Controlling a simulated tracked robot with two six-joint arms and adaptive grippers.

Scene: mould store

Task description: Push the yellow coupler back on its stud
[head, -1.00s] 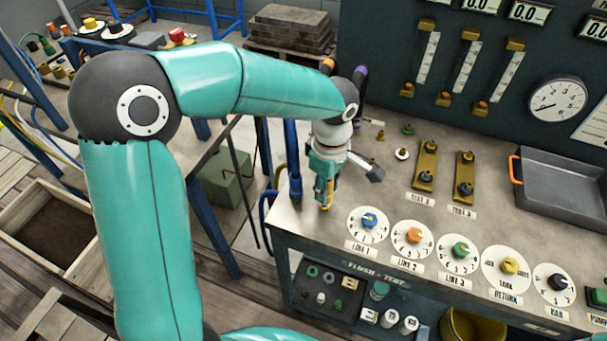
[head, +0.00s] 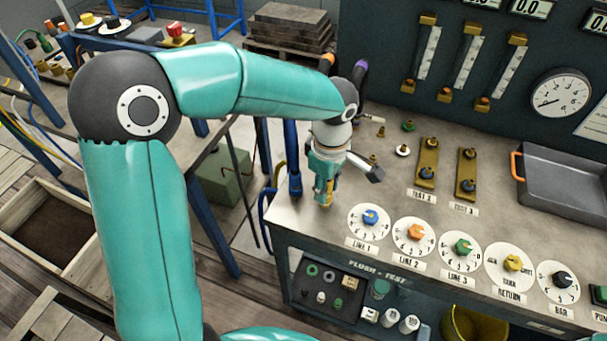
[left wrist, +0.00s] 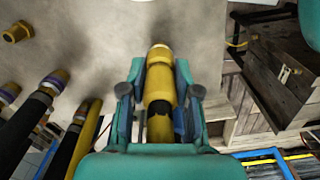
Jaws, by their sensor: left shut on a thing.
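My left gripper (head: 325,192) is low over the left end of the metal bench, pointing down. In the left wrist view, its fingers (left wrist: 160,92) are shut on the yellow coupler (left wrist: 161,72), one on each side. A dark hose or sleeve end shows below the coupler's yellow body. In the head view, the coupler (head: 325,198) shows only as a small yellow piece between the fingers. A small brass stud (head: 376,159) stands on the bench behind and right of the gripper. I cannot tell which stud is the coupler's own. My right gripper is not in view.
Round white dials (head: 370,219) line the bench's front edge, close to the gripper's right. Two brass test blocks (head: 428,158) and a grey tray (head: 560,183) with an orange handle lie further right.

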